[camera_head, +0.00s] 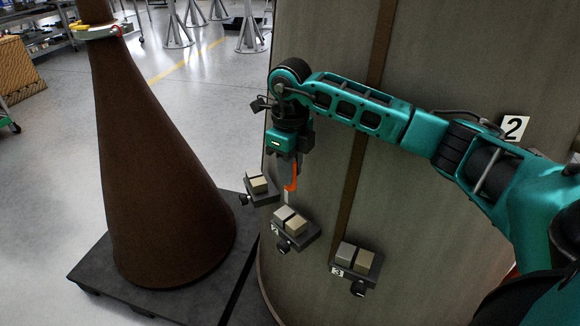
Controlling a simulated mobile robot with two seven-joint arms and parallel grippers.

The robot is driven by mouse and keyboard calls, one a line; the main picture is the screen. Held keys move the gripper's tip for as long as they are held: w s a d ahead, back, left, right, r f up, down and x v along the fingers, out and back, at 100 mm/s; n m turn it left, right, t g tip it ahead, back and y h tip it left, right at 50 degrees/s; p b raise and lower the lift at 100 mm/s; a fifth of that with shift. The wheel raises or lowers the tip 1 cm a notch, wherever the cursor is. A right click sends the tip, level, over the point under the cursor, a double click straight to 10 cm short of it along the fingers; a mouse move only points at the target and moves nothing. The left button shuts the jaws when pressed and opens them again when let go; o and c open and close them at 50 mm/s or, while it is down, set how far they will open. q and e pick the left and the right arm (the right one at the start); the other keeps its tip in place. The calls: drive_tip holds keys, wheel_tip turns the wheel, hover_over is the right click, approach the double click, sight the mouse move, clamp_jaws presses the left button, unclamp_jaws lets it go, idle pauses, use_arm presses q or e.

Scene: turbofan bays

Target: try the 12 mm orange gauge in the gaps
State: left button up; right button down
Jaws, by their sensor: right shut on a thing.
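My right gripper (285,164) points down in front of the large brownish panel and is shut on the orange gauge (292,178). The gauge hangs just above and right of the leftmost ledge (262,197), which bears a pair of pale blocks (257,183); I cannot tell whether it touches anything. A second ledge, labelled 2 (275,230), bears a grey block and a tan block (296,227). A third ledge, labelled 3 (337,271), bears a similar pair (363,262). Narrow gaps part the blocks. The leftmost ledge's label is not readable. My left gripper is not in view.
The panel (440,220) curves behind the ledges and bears a plate marked 2 (515,128). A tall brown cone (155,180) stands on a dark pallet (150,297) at left. Dark knobs stick out below the ledges.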

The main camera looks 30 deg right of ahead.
sight(290, 189)
drive_tip(key=shift+f+b, duration=2)
drive_tip(key=shift+f, duration=0.75)
drive_tip(key=shift+r, duration=0.1)
drive_tip(key=shift+f, duration=0.35)
drive_tip(key=shift+r, duration=0.1)
drive_tip(key=shift+r+p, duration=1.5)
drive_tip(key=shift+r, duration=0.5)
drive_tip(key=shift+r+p, duration=0.5)
drive_tip(key=shift+r, duration=0.45)
